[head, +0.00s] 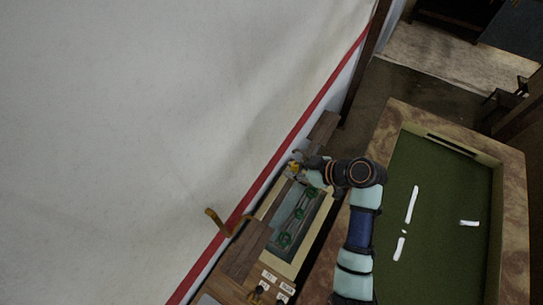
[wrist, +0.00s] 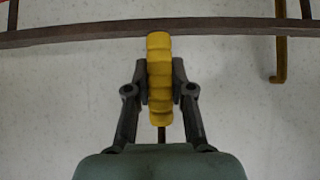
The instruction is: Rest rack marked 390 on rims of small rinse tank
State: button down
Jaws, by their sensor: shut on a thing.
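My gripper (wrist: 160,85) is shut on a ribbed yellow grip (wrist: 159,65), with a finger on each side of it. The grip meets a long brown bar (wrist: 90,34) that crosses the top of the wrist view. An ochre hooked piece (wrist: 281,55) hangs from this bar at the right. In the head view the yellow grip (head: 293,167) is at the upper end of a cream-rimmed tank (head: 266,206). Green round parts show inside the tank. An ochre hook (head: 216,219) also shows left of the tank. I cannot read a 390 mark.
Dark wooden blocks (head: 239,255) lie beside the tank, and small white labels (head: 269,275) sit below it. A red-edged white sheet (head: 140,120) fills the left. A green-floored, stone-rimmed basin (head: 440,180) with white pieces stands at the right.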

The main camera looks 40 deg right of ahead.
jog(key=shift+f+b, duration=0.5)
jog(key=shift+f, duration=1.35)
notch_tip(320, 180, down, 28)
jog(key=b, duration=2.1)
jog(key=shift+r, duration=0.15)
jog(key=shift+f+b, duration=0.25)
jog(key=shift+b, duration=0.05)
jog(key=shift+c, duration=0.6)
grip_release()
jog(key=shift+s+d+p, duration=0.15)
jog(key=shift+s+d, duration=0.3)
jog(key=shift+s, duration=0.75)
jog(key=shift+s+d+p, duration=0.15)
jog(key=shift+s+d, duration=0.3)
jog(key=shift+s, duration=0.7)
jog(key=shift+s+d+p, duration=0.15)
jog(key=shift+s+d, duration=0.3)
jog(key=shift+s, duration=0.75)
